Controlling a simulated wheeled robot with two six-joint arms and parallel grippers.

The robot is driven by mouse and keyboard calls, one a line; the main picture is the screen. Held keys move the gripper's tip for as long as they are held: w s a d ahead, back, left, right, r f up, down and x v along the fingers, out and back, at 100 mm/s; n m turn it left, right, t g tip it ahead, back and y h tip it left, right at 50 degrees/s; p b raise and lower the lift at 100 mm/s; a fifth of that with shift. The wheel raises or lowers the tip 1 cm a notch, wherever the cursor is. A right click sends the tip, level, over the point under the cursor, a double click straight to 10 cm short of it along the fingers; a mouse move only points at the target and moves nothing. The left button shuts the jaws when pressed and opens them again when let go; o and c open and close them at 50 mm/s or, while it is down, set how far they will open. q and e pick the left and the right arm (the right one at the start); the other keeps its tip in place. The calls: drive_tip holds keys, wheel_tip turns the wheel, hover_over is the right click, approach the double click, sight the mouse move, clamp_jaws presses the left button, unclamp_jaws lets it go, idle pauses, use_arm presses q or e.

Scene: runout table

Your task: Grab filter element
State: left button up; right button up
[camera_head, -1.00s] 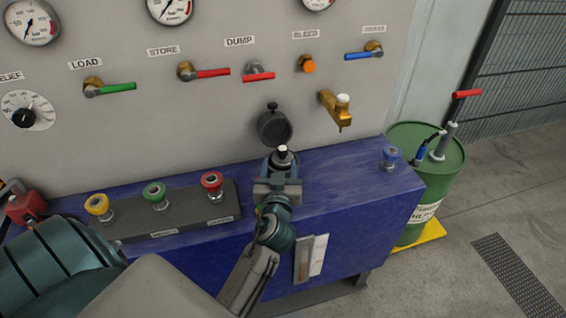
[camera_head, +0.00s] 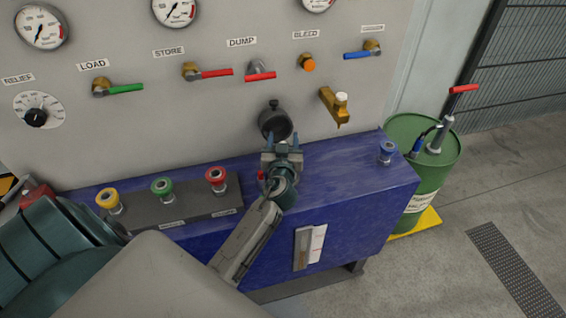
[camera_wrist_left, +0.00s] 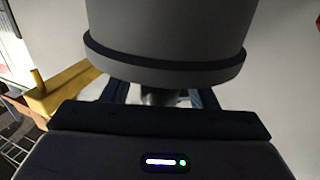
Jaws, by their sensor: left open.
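A dark grey round housing (camera_head: 276,121) with a small knob on top is mounted on the panel above the blue bench. I cannot make out a separate filter element in the head view. My left gripper (camera_head: 282,142) is open just below and in front of this housing, fingers spread to either side. In the left wrist view a large grey cylinder (camera_wrist_left: 170,35) with a darker banded rim fills the top middle. A dim narrower part (camera_wrist_left: 160,95) shows at its rim between the fingers; the gripper body hides the rest. My right gripper is not in view.
A brass tap (camera_head: 335,106) sticks out right of the housing. A green drum (camera_head: 428,165) stands beyond the bench.

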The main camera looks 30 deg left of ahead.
use_arm(q)
clamp_jaws()
drive_tip(key=shift+r, duration=0.15)
